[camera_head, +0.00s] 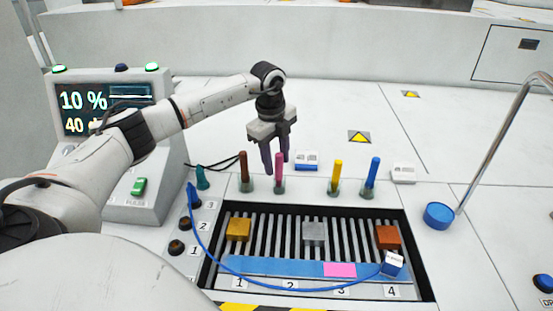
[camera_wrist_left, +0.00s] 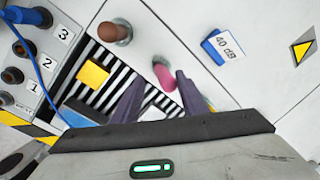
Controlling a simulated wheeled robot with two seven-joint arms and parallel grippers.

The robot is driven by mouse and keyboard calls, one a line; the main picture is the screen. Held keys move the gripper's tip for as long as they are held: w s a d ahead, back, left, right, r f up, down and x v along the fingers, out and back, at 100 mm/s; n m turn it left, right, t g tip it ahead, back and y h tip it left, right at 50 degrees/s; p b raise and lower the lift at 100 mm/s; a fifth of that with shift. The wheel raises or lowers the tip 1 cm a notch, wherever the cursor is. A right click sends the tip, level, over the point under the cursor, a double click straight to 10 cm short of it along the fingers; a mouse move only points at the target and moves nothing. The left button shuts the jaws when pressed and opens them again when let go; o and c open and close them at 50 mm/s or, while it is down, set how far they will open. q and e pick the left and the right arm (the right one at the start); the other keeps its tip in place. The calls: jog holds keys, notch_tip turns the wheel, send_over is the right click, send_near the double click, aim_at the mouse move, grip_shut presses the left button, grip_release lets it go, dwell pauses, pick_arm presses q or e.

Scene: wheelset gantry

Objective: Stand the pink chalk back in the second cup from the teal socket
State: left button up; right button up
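The pink chalk (camera_head: 279,167) stands upright in a clear cup (camera_head: 279,187), second from the teal socket (camera_head: 202,178). My left gripper (camera_head: 275,164) points down at the pink chalk. Its dark fingers look spread, with a gap between the tips. In the left wrist view the pink chalk (camera_wrist_left: 162,75) shows between and just beyond the fingertips (camera_wrist_left: 158,82); I see no clear grip on it. The brown chalk (camera_head: 244,167) stands in the first cup. The yellow (camera_head: 337,174) and blue (camera_head: 372,170) chalks stand in cups farther right. My right gripper is out of view.
A slotted tray (camera_head: 208,268) with yellow (camera_head: 238,229), grey (camera_head: 314,233) and orange (camera_head: 388,237) blocks lies in front of the cups. A blue cable (camera_head: 225,268) crosses it. A display console (camera_head: 105,95) stands left; a bent metal rod (camera_head: 495,135) rises right.

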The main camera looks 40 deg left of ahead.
pick_arm(q)
jog(key=shift+r, duration=0.1)
notch_tip(320, 180, up, 10)
jog(key=s, duration=0.1)
jog(key=shift+s+d, duration=0.15)
jog(key=shift+s, duration=0.05)
dwell(0.9)
